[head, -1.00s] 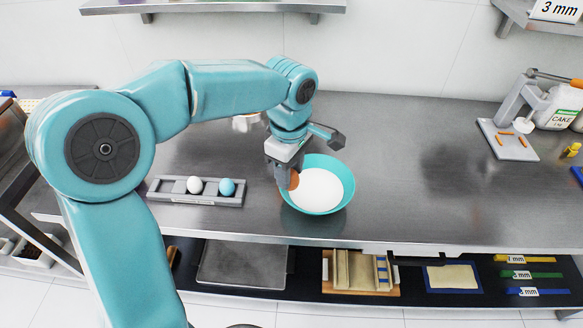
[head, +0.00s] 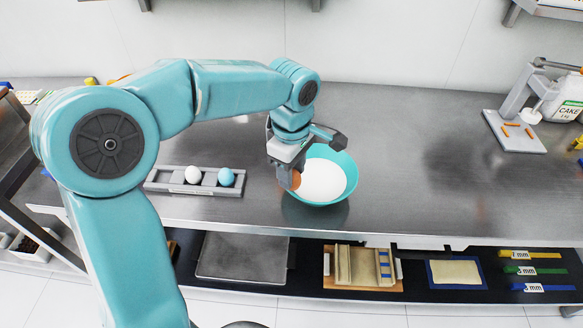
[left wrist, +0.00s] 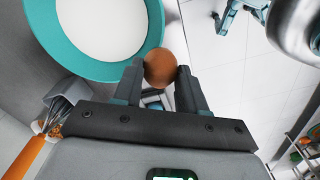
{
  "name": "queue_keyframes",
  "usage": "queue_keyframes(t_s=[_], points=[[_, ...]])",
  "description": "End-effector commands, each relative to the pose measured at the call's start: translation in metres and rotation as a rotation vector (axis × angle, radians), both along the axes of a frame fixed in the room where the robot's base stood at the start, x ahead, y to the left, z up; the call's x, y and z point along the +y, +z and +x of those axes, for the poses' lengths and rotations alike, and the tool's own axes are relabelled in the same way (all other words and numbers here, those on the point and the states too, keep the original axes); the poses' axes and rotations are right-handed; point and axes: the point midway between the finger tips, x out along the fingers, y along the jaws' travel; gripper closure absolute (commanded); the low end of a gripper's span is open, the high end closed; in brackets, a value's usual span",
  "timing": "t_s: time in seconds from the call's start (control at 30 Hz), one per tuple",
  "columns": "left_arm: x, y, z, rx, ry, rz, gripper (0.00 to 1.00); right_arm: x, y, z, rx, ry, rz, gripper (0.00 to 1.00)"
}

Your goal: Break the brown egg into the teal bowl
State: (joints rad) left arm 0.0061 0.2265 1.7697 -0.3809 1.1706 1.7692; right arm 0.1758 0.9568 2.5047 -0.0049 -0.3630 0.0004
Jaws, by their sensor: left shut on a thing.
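The brown egg (head: 295,180) is held between the fingertips of my left gripper (head: 288,178), at the left rim of the teal bowl (head: 343,203). In the left wrist view the egg (left wrist: 160,68) sits between both fingers of the gripper (left wrist: 160,80), and the bowl (left wrist: 75,68) is just to its upper left. The egg looks whole. I cannot tell whether it touches the rim. The bowl holds white contents (head: 320,181). My right gripper is not in view.
A grey egg holder (head: 158,180) left of the bowl carries a white egg (head: 193,175) and a blue egg (head: 226,177). A whisk (left wrist: 72,92) shows in the left wrist view. The counter right of the bowl is clear up to a grey stand (head: 515,130).

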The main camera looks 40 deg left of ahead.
Motion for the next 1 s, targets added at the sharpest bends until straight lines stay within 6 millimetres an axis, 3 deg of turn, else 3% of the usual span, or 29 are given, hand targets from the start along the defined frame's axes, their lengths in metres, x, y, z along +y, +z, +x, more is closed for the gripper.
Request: queue_keyframes(t_s=[0.03,0.13,0.17,0.7,1.0], points=[[0.000,-0.021,0.000,0.002,0.000,0.000,0.69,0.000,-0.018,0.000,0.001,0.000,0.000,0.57],[0.000,-0.043,0.000,0.002,0.000,0.000,0.69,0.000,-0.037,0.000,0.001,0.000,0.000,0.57],[0.000,-0.032,0.000,0.000,0.000,0.000,0.70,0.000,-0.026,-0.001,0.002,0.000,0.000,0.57],[0.000,0.010,0.000,0.001,0.000,0.000,0.73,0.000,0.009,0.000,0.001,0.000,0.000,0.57],[0.000,0.011,0.000,0.001,0.000,0.000,0.73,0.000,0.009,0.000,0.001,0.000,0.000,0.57]])
